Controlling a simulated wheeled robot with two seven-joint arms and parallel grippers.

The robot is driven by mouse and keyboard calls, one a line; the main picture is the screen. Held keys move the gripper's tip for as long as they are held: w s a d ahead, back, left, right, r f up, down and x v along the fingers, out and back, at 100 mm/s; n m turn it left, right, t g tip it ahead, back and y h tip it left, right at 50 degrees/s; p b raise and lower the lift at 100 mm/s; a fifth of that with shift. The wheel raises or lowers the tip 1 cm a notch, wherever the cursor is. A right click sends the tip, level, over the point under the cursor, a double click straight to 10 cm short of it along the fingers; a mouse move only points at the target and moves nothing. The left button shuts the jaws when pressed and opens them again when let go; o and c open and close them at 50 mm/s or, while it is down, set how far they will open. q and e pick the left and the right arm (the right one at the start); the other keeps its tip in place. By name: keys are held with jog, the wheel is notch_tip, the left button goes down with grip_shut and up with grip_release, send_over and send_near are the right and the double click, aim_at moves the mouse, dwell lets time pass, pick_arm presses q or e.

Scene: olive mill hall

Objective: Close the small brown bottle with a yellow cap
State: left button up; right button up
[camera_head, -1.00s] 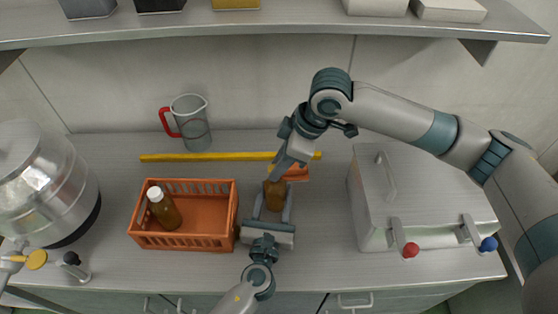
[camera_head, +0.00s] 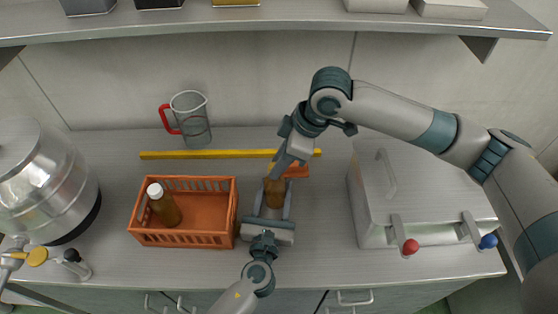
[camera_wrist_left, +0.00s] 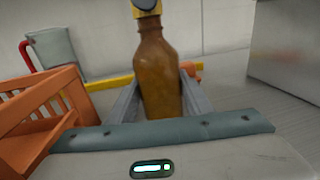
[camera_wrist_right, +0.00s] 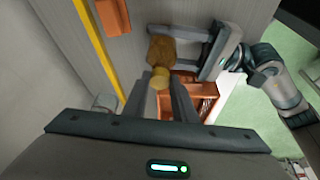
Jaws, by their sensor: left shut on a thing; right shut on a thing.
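The small brown bottle (camera_head: 274,194) stands upright between the fingers of my left gripper (camera_head: 273,208), which is shut on its body. It also shows in the left wrist view (camera_wrist_left: 158,75) and the right wrist view (camera_wrist_right: 162,52). My right gripper (camera_head: 277,168) comes from above and is shut on the yellow cap (camera_wrist_right: 160,77). In the left wrist view the cap (camera_wrist_left: 147,11) sits right at the top of the bottle's neck, in line with it. I cannot tell whether it is seated on the thread.
An orange crate (camera_head: 207,240) to the left holds another brown bottle with a white cap (camera_head: 163,205). Behind lie a yellow bar (camera_head: 200,156), a jug with a red handle (camera_head: 190,122) and a small orange object (camera_head: 297,171). A pale lidded box (camera_head: 425,195) stands right.

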jog(key=shift+f, duration=0.35)
jog(key=m, duration=0.2)
jog(key=m+t, duration=0.1)
jog(key=shift+s+a+h, duration=0.1)
jog(key=shift+s+h, duration=0.15)
jog(key=shift+h, duration=0.05)
jog(key=m+t+h, duration=0.1)
jog(key=m, duration=0.3)
jog(key=shift+s+a, duration=0.15)
jog(key=m, duration=0.2)
jog(key=m+t+h, duration=0.1)
jog(key=m, duration=0.1)
jog(key=shift+a+m, duration=0.2)
jog(key=shift+m, duration=0.1)
jog(key=shift+m+t+h, duration=0.4)
jog(key=shift+m+h, duration=0.2)
jog(key=shift+m, duration=0.4)
jog(key=o, duration=1)
